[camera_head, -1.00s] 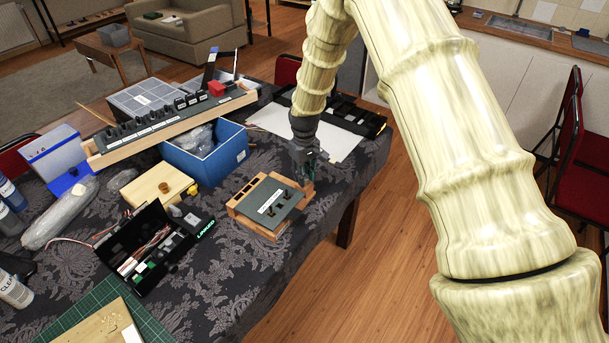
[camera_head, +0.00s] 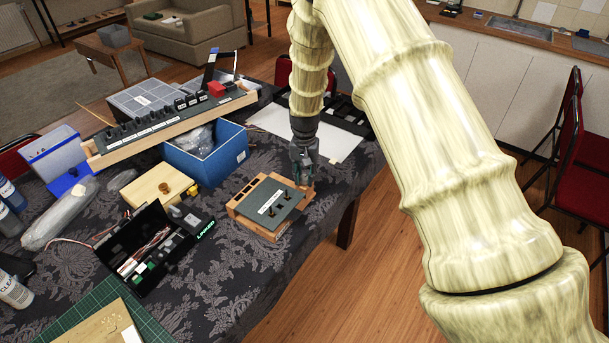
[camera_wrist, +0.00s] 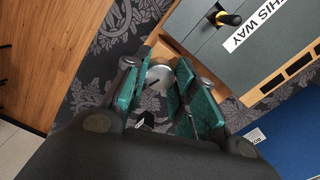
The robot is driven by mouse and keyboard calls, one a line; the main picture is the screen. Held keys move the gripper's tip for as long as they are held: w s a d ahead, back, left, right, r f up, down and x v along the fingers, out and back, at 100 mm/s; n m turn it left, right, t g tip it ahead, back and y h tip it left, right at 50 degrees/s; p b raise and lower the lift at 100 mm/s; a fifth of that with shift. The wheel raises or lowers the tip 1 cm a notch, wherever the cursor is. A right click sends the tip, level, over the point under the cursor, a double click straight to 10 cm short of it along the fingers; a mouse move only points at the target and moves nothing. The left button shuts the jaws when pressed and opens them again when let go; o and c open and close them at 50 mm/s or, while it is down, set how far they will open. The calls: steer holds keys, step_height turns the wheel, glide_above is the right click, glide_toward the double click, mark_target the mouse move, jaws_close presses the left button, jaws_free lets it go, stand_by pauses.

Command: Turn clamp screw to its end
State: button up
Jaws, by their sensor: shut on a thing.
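The clamp screw (camera_wrist: 158,76) shows in the wrist view as a round silver head with a dark slot, at the edge of the wooden fixture. My gripper (camera_wrist: 160,88) is shut on it, with teal finger pads on both sides of the head. In the head view my gripper (camera_head: 303,180) points down at the right corner of the wooden fixture (camera_head: 243,210), and the screw is hidden there. A grey panel (camera_head: 285,210) with a white label lies on the fixture. The wrist view shows its "THIS WAY" label (camera_wrist: 250,38) and a black-and-yellow peg (camera_wrist: 229,19).
A black tool case (camera_head: 150,290) lies open left of the fixture, near a small wooden box (camera_head: 145,190). A blue bin (camera_head: 218,165) and a switch panel (camera_head: 160,122) stand behind. The table's right edge is close to my gripper.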

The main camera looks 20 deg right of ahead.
mark_target(305, 177)
steer(key=shift+w+r+m, duration=0.1)
steer(key=shift+w+m, duration=0.05)
steer(key=shift+m, duration=0.25)
steer(key=o, duration=1)
steer(key=shift+o, duration=0.2)
step_height(305, 177, up, 12)
